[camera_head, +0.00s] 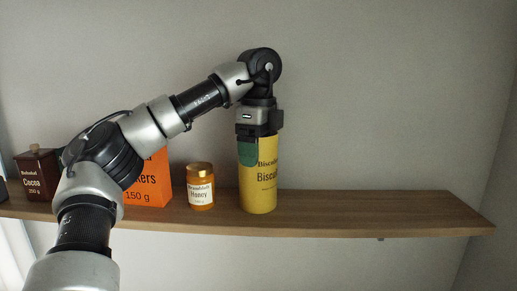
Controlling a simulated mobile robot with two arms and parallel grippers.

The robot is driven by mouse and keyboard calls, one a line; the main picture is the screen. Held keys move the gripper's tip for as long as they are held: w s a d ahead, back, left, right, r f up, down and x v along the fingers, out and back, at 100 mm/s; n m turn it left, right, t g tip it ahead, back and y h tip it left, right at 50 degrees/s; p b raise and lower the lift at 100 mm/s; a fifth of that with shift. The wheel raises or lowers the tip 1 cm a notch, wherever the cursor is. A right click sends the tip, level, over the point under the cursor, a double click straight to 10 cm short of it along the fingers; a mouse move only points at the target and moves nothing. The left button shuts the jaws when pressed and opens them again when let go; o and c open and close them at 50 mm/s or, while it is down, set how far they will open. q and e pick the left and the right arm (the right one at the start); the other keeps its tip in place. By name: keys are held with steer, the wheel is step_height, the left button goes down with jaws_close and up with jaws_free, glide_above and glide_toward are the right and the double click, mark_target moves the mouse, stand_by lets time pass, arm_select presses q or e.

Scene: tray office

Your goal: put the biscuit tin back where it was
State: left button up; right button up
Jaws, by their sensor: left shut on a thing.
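The biscuit tin (262,190) is a tall yellow cylinder with a dark green patch and lettering that reads "Biscuits". It stands upright at the wooden shelf (380,212), right of the honey jar; I cannot tell whether its base touches the board. My left gripper (258,132) points down from above and is shut on the top of the biscuit tin. The gripper hides the tin's upper end. My right gripper is not in view.
A honey jar (201,188) stands just left of the tin. An orange crackers box (155,185), partly hidden by my left arm, and a brown cocoa box (37,174) stand further left. The shelf right of the tin is clear.

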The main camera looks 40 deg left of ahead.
arm_select(q)
steer(key=shift+d, duration=0.1)
steer(key=shift+f, duration=0.1)
steer(key=o, duration=1.2)
steer(key=shift+s, duration=0.1)
step_height(320, 180, up, 12)
steer(key=shift+r, duration=0.2)
